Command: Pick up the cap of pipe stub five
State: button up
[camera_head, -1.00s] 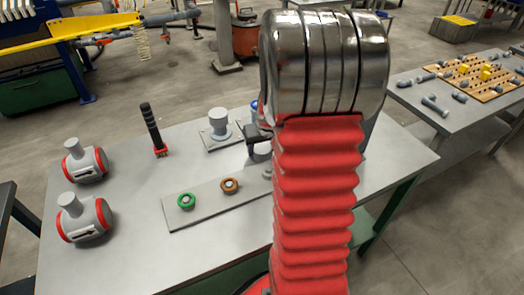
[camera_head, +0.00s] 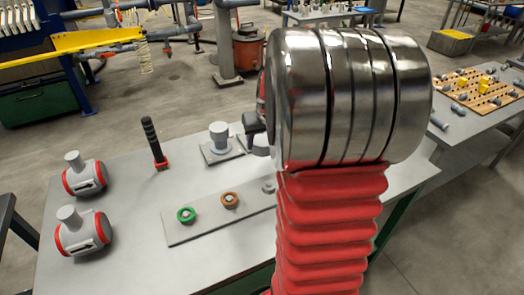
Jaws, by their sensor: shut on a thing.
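My gripper (camera_head: 255,126) shows only in part, as a dark grey piece at the left of my large metal wrist, above the back of the table. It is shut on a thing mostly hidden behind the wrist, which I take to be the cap. A light grey round part (camera_head: 262,147) shows just below the gripper; I cannot tell if it is held or stands on the plate. A grey flanged pipe stub (camera_head: 219,136) stands upright on a small plate to the left. No stub number is readable.
A long grey plate (camera_head: 205,222) carries a green ring (camera_head: 186,215) and a brown ring (camera_head: 229,200). Two grey-red valve bodies (camera_head: 84,177) and a black-handled tool (camera_head: 154,142) stand at the left of the table. A side table at right holds a pegboard (camera_head: 480,90).

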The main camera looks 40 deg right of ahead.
jog(key=shift+r, duration=0.4)
jog(key=w+a+r, duration=0.2)
jog(key=w+a, duration=0.4)
jog(key=a, duration=0.4)
jog(key=w+a+r+n, duration=0.1)
jog(key=w+a+r, duration=0.2)
jog(key=w+a, duration=0.3)
jog(key=w+a+r, duration=0.3)
jog(key=w+a, duration=0.3)
jog(key=a, duration=0.9)
jog(key=shift+a+n, duration=0.3)
jog(key=shift+a, duration=0.05)
